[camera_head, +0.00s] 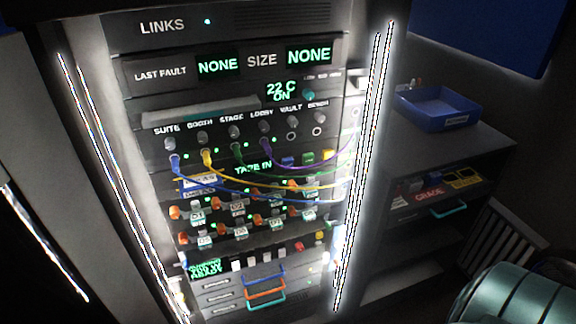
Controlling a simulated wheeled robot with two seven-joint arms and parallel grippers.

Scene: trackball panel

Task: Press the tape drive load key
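The rack's tape drive row shows a lit green "TAPE IN" readout (253,165). Any labels on these keys are too small to read, so I cannot tell which is the load key. A white label plate (198,181) sits at the left of this row. Blue, yellow, green and purple patch cables hang in front of and below the row and cross part of it. Neither of my grippers is in view.
Patch cables run from sockets under SUITE, BOOTH, STAGE and LOBBY towards the rack's right side. Rows of orange-handled switches (237,205) and coloured drawer handles (265,283) lie lower. A blue tray (438,108) stands on a side cabinet. A teal rounded body (515,295) fills the lower right corner.

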